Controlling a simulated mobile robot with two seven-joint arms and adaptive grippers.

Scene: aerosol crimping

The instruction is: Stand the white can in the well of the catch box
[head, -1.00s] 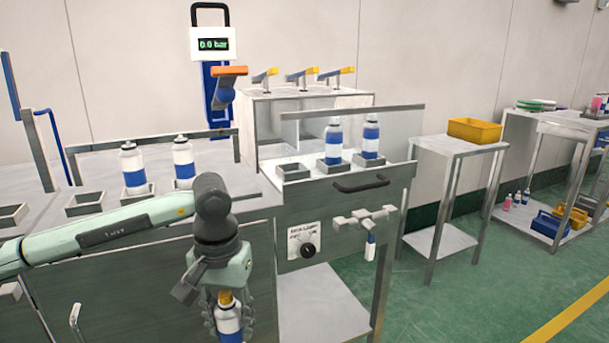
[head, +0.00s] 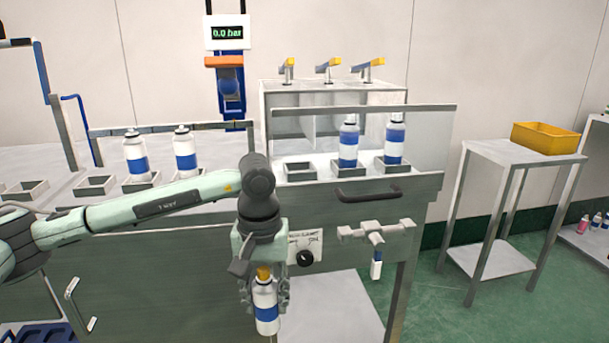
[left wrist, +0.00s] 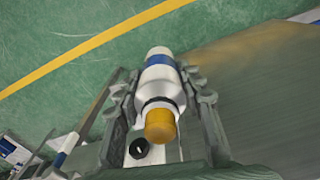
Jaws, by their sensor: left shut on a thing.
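My left gripper (head: 264,290) is shut on a white can (head: 266,317) with a blue band and an orange-yellow cap. The can is roughly upright in the head view, in front of the steel bench and below its top. In the left wrist view the can (left wrist: 160,90) lies between the two fingers, cap toward the camera. A steel box with a clear screen (head: 427,140) and black handle stands behind; I cannot tell for sure that it is the catch box. Its left well (head: 299,174) is empty; two white-and-blue cans stand in its other wells. My right gripper is out of view.
Two more cans (head: 136,157) stand in holders on the left bench, beside empty holders (head: 95,187). A dial (head: 305,257) and a steel fitting (head: 375,232) project from the front. A side table (head: 520,153) with a yellow bin (head: 546,138) stands right, across open green floor.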

